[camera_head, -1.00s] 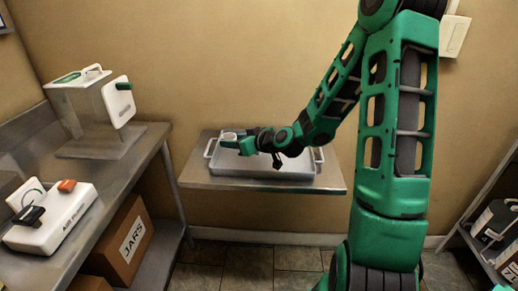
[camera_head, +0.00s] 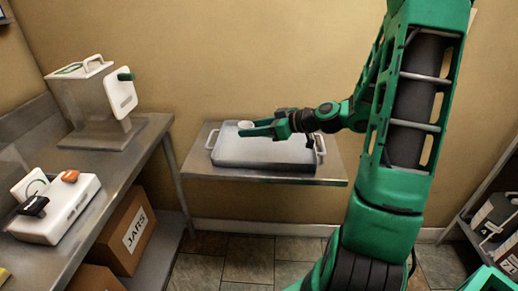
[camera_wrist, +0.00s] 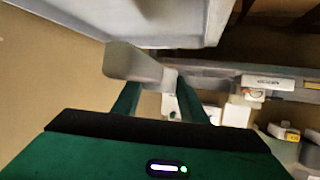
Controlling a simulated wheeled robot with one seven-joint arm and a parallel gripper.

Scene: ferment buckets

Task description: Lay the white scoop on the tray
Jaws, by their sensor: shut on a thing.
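The white scoop (camera_head: 245,125) is at the tips of my gripper (camera_head: 258,128) in the head view, over the left back part of the tray. In the wrist view the pale scoop (camera_wrist: 135,64) lies across and beyond my gripper fingers (camera_wrist: 160,97), which are shut on it. The grey tray (camera_head: 262,164) has raised walls and a white handle at each end. It also shows at the top of the wrist view (camera_wrist: 185,42). The scoop appears above the tray, but its exact height is unclear.
The tray rests on a metal shelf (camera_head: 332,172) against the wall. A metal bench (camera_head: 150,137) at left bears a clear-sided device (camera_head: 98,103) and a white sealer-like unit (camera_head: 62,212). A JARS box (camera_head: 128,235) stands below. A rack (camera_head: 465,215) is at right.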

